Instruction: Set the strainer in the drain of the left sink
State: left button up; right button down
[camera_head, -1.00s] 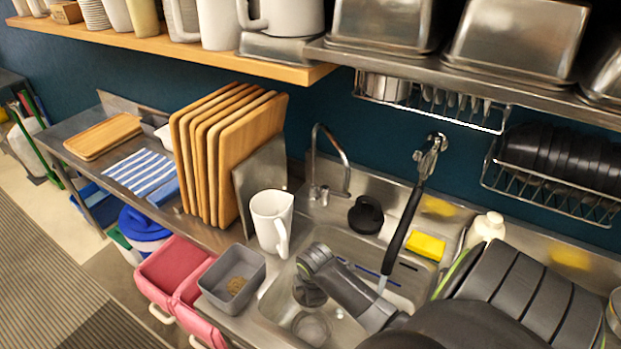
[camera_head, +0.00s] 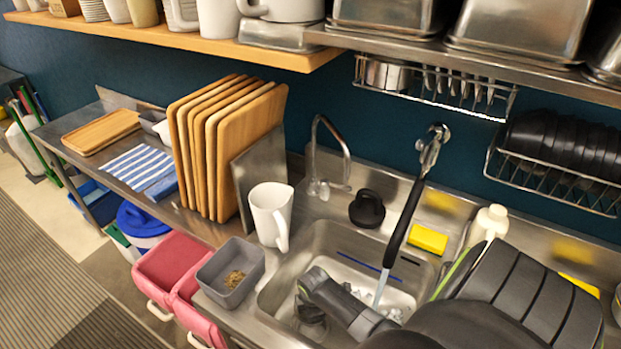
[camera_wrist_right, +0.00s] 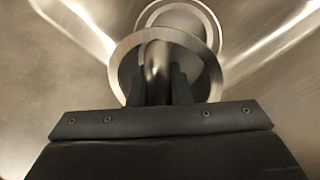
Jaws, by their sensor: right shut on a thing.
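My right arm reaches down into the left sink (camera_head: 275,290) in the head view. My right gripper (camera_wrist_right: 157,75) is shut on the strainer (camera_wrist_right: 122,68), a round metal piece with a wide rim, holding it by its central post. In the right wrist view the round drain (camera_wrist_right: 207,18) shows behind the strainer and partly covered by it, its rim extending beyond toward the upper right. I cannot tell whether the strainer touches the drain. In the head view the gripper (camera_head: 310,313) is small and dark, and the drain is mostly hidden there. My left gripper is not in view.
A white pitcher (camera_head: 269,212) and a grey bin (camera_head: 229,270) stand at the sink's left edge. A hanging spray hose (camera_head: 404,222), a black stopper-like object (camera_head: 367,209) and a yellow sponge (camera_head: 428,239) are behind. Dark dishes (camera_head: 500,290) fill the right side.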

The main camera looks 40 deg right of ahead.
notch_tip(320, 180, down, 10)
jog(key=b, duration=0.7)
jog(key=shift+r, duration=0.25)
jog(key=shift+f+b, duration=0.85)
jog(key=shift+f, duration=0.2)
jog(key=shift+f, duration=0.3)
jog(key=shift+s+f, duration=0.15)
